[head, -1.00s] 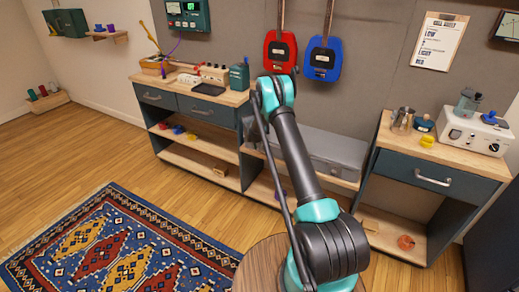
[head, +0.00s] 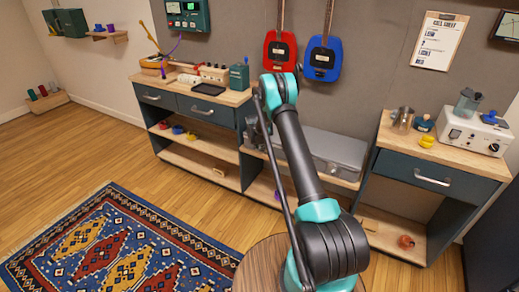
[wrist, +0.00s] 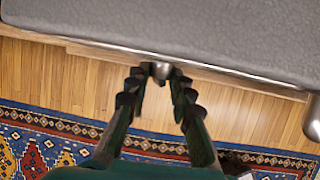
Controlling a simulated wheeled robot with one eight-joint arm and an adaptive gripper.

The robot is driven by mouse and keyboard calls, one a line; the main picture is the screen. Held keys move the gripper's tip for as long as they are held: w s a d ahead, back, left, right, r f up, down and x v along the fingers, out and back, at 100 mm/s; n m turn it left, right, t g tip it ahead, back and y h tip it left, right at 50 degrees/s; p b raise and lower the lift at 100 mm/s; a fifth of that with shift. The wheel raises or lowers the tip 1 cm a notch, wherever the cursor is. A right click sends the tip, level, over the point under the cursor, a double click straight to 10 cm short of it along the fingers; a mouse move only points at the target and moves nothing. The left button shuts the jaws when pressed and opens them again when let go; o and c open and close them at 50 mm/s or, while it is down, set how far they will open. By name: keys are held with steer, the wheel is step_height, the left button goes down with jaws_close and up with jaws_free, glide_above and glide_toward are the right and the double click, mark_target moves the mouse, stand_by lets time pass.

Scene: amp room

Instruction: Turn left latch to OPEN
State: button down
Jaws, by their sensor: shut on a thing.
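A grey case (head: 338,148) lies on the middle shelf unit, partly behind my arm in the head view. In the wrist view its grey top (wrist: 200,35) fills the upper part. A small rounded metal latch (wrist: 162,70) sticks out from its front edge. My gripper (wrist: 158,76) has its dark ridged fingers on either side of this left latch and is shut on it. A second metal latch (wrist: 312,112) shows at the right edge of the wrist view. My gripper is hidden behind my arm in the head view.
A wooden-topped cabinet (head: 215,97) stands left of the case, and another (head: 440,150) with a white device (head: 473,132) stands right. Red (head: 280,52) and blue (head: 322,60) guitar-like objects hang above. A patterned rug (head: 120,245) lies on open floor.

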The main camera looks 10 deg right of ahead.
steer(key=t+y, duration=0.2)
steer(key=m+t+y, duration=0.1)
steer(key=t+y, duration=0.1)
steer(key=y, duration=0.1)
steer(key=s+d+f+m+t+y, duration=0.1)
steer(key=t+y, duration=0.1)
steer(key=shift+d+t+y, duration=0.1)
steer(key=shift+t+y, duration=0.2)
stand_by(0.6)
steer(key=c, duration=1.3)
jaws_free()
step_height(320, 180, up, 10)
